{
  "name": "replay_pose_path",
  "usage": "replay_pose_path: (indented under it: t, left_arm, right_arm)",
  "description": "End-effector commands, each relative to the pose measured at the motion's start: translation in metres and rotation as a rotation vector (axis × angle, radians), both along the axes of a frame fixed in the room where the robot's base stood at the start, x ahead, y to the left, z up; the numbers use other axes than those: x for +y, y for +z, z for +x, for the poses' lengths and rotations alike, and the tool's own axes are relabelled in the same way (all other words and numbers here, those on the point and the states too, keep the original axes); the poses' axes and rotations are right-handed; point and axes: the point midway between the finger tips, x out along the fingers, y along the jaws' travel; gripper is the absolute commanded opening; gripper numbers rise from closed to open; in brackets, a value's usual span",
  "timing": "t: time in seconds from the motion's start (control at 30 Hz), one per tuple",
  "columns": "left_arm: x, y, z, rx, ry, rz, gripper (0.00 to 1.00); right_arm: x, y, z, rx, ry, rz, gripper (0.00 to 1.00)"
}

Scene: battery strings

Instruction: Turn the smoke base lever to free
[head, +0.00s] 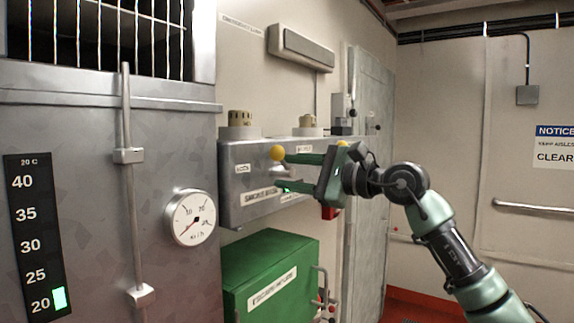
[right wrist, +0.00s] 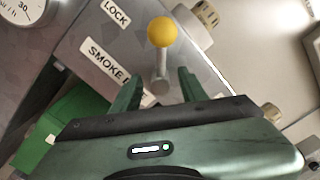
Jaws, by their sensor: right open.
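The grey smoke base box (head: 230,200) is on the wall in the head view, with a LOCK label (head: 243,168) at its left and a SMOKE BASE label (head: 262,196) below. The lever's yellow ball knob (head: 277,153) stands out to the right of LOCK. It also shows in the right wrist view (right wrist: 162,32), with its pale shaft running down toward the space between the fingers. My right gripper (head: 285,172) is open at the lever, one finger on each side of the shaft in the wrist view (right wrist: 159,84). Contact cannot be told. My left gripper is not in view.
A second yellow knob (head: 342,143) shows behind my right gripper. A green box (head: 270,264) stands below the panel. A round dial (head: 194,217) and a vertical rod (head: 130,190) are on the grey cabinet at left. Two beige round fittings sit atop the panel.

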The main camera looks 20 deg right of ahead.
Motion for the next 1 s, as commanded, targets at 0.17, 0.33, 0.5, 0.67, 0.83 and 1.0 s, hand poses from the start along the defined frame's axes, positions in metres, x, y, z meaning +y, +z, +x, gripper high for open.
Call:
replay_pose_path:
  t: [0.17,0.33,0.5,0.67,0.83,1.0]
  left_arm:
    - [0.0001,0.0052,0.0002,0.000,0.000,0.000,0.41]
    - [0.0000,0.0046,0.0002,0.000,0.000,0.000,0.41]
    - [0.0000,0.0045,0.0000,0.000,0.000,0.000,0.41]
    - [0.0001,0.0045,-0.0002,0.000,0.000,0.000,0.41]
    - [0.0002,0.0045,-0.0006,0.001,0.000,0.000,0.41]
    - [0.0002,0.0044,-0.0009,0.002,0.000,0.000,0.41]
  right_arm:
    - [0.0068,0.0002,0.0089,0.000,-0.001,0.001,0.43]
    - [0.0071,-0.0007,0.0096,0.000,-0.001,0.001,0.43]
    - [0.0072,-0.0007,0.0093,0.000,-0.001,0.001,0.15]
    - [0.0072,-0.0006,0.0092,0.001,0.000,0.002,0.00]
    - [0.0073,-0.0005,0.0092,0.001,0.000,0.002,0.00]
    - [0.0074,-0.0006,0.0091,0.001,0.001,0.002,0.00]
